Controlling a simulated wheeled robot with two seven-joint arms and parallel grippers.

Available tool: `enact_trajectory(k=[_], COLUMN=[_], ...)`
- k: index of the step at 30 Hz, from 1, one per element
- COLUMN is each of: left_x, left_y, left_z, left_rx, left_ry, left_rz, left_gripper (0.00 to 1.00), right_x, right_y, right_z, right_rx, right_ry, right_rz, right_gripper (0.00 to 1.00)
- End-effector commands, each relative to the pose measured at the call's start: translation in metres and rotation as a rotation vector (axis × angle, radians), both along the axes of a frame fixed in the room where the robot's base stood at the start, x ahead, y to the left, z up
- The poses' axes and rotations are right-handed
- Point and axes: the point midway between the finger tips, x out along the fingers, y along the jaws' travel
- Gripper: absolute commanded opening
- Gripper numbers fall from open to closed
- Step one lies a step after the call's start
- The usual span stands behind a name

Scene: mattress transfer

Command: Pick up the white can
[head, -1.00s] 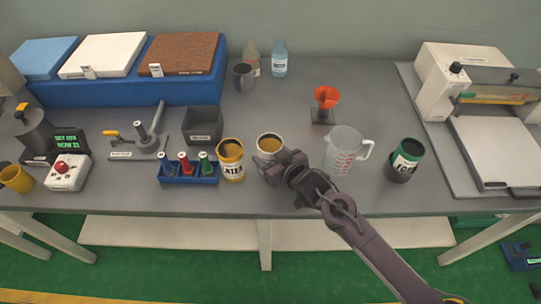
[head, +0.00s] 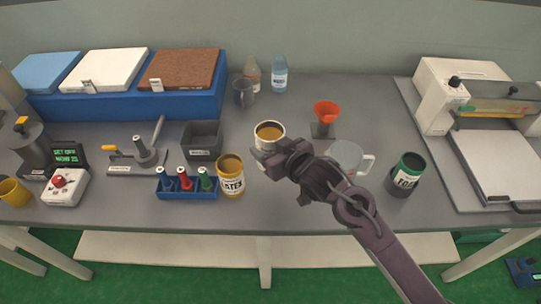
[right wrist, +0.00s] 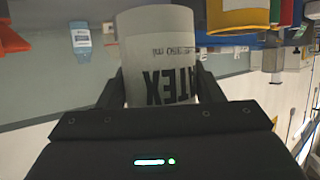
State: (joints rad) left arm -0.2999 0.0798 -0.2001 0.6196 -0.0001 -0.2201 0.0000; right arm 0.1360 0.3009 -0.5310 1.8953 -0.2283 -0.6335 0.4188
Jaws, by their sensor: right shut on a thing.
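The white can (head: 269,129) shows in the head view with a tan-orange top, right of the yellow latex can (head: 231,178). My right gripper (head: 270,152) is shut on it from the front right and hides its lower part. In the right wrist view the white can (right wrist: 160,55) sits between the two fingers (right wrist: 160,88), upside down in the picture, with black letters on its side. The can appears raised off the table. My left gripper is not in view.
A clear measuring jug (head: 346,157) stands partly behind my right arm.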

Motion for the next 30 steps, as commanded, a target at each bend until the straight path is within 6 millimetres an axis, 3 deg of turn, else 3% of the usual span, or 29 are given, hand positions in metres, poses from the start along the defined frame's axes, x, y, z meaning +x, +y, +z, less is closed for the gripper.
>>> enact_trajectory(k=[15, 30], left_x=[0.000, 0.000], left_y=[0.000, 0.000], left_z=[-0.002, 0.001], left_rx=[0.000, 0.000], left_ry=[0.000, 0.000], left_rz=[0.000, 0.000], left_gripper=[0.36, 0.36], right_x=[0.001, 0.000], right_y=[0.000, 0.000], right_z=[0.060, 0.091], right_rx=[0.004, 0.002], right_ry=[-0.006, -0.004], right_rz=[0.000, 0.001], right_gripper=[0.25, 0.25])
